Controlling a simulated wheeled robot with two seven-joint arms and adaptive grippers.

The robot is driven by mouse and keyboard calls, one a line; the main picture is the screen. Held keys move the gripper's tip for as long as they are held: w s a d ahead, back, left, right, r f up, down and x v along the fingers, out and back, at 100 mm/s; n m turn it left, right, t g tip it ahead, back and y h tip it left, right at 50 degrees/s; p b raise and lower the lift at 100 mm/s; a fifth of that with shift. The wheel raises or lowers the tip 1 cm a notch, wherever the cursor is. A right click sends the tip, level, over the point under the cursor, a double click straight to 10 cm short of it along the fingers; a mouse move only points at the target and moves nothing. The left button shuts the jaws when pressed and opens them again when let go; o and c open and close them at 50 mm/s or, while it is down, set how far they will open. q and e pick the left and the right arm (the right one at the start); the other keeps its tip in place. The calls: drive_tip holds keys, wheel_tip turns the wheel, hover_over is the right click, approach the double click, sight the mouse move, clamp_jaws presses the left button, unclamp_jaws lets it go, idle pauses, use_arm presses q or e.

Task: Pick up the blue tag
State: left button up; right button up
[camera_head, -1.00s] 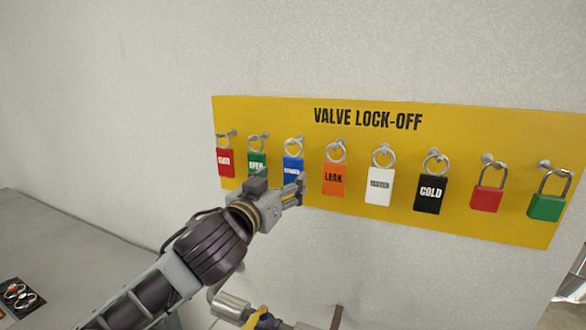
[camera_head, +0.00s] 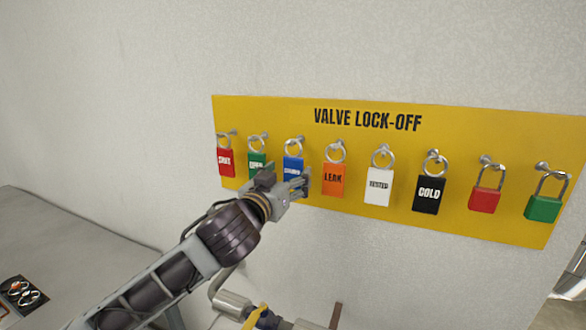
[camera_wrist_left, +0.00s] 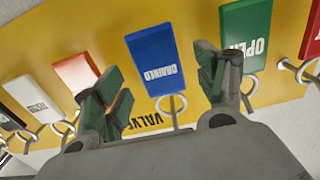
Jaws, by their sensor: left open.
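The blue tag (camera_head: 293,166) hangs by a metal ring from a peg on the yellow "VALVE LOCK-OFF" board (camera_head: 450,137), third from the left. My left gripper (camera_head: 303,182) is in front of the board, over the tag's lower part and hiding it. In the left wrist view the blue tag (camera_wrist_left: 155,60) shows white lettering and lies between the two open fingers (camera_wrist_left: 160,88), apart from both. Its ring hangs on the peg there. My right gripper is in neither view.
A green tag (camera_head: 257,160) and a red tag (camera_head: 226,163) hang left of the blue one. An orange tag (camera_head: 333,179) hangs close on the right, then white (camera_head: 378,187) and black (camera_head: 429,194) tags and two padlocks. Pipework (camera_head: 240,305) is below the board.

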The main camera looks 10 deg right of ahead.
sight(292, 166)
use_arm(q)
drive_tip(key=shift+p+x, duration=0.5)
drive_tip(key=shift+x, duration=1.15)
drive_tip(key=c, duration=1.1)
drive_tip(key=shift+r, duration=0.15)
drive_tip(key=shift+r+b, duration=0.4)
drive_tip(key=shift+r, duration=0.3)
drive_tip(key=shift+b+v, duration=2.2)
drive_tip(key=shift+v, duration=6.85)
